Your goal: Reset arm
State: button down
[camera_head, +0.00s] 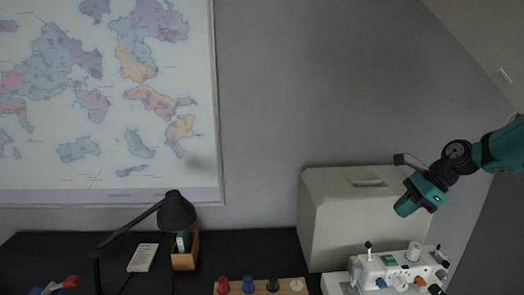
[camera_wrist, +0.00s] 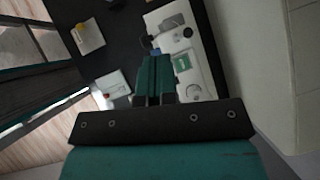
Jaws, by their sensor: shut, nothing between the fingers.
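My gripper (camera_head: 405,207) is at the right in the head view, at the end of my teal and black arm, pointing down and left. It hangs in front of the pale case and above the white sewing machine. In the wrist view, my gripper's teal fingers (camera_wrist: 154,62) are together with nothing between them. The white sewing machine (camera_wrist: 190,50) lies beyond the fingertips in that view. It also shows in the head view (camera_head: 398,268) at the lower right of the dark desk.
The pale case (camera_head: 345,220) stands against the grey wall behind the sewing machine. A black desk lamp (camera_head: 176,212), a small wooden box (camera_head: 186,255) and a rack with several coloured pieces (camera_head: 262,287) are on the desk (camera_head: 240,243). A world map hangs above.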

jog(key=s+a+r+n+g+b, duration=0.1)
jog(key=s+a+r+n, duration=0.25)
jog(key=a, duration=0.25)
jog(key=s+a+r+n, duration=0.2)
jog(key=a+n, duration=0.3)
jog(key=a, duration=0.1)
jog(key=s+a+n+h, duration=0.1)
jog(key=s+a+n, duration=0.3)
jog(key=s+n, duration=0.2)
jog(key=s+a+r+n+b, duration=0.1)
jog(key=s+a+n, duration=0.3)
jog(key=s, duration=0.7)
jog(key=s+a+n+h+b, duration=0.1)
jog(key=s+a+n, duration=0.3)
jog(key=s+n, duration=0.4)
jog(key=shift+s+a+r+n+g+h, duration=0.2)
jog(key=shift+a+n+g+h, duration=0.15)
jog(key=shift+n, duration=0.2)
